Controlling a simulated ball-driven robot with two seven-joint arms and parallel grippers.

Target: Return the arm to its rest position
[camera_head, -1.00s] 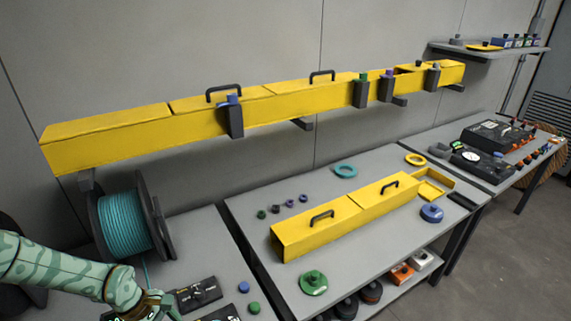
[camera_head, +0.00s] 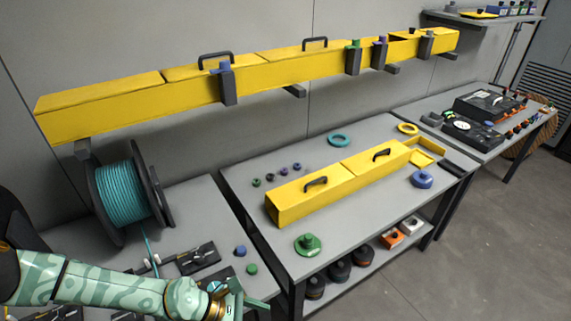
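My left arm, green and camouflage-patterned, comes in at the lower left over the left table (camera_head: 190,215). Its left gripper (camera_head: 250,303) is at the bottom of the view, beside the green knob (camera_head: 251,269) and the blue knob (camera_head: 240,251). The fingers are small and seen edge-on, so I cannot tell whether they are open or shut, or hold anything. A black splicing device (camera_head: 198,259) lies on the table just beyond the arm. My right arm and gripper are not in view.
A spool of teal cable (camera_head: 125,195) stands behind the arm. The middle table (camera_head: 230,183) carries a long yellow box (camera_head: 330,188), a green round piece (camera_head: 308,245) and a blue one (camera_head: 421,180). A yellow duct (camera_head: 130,110) runs along the wall. Open floor lies at right.

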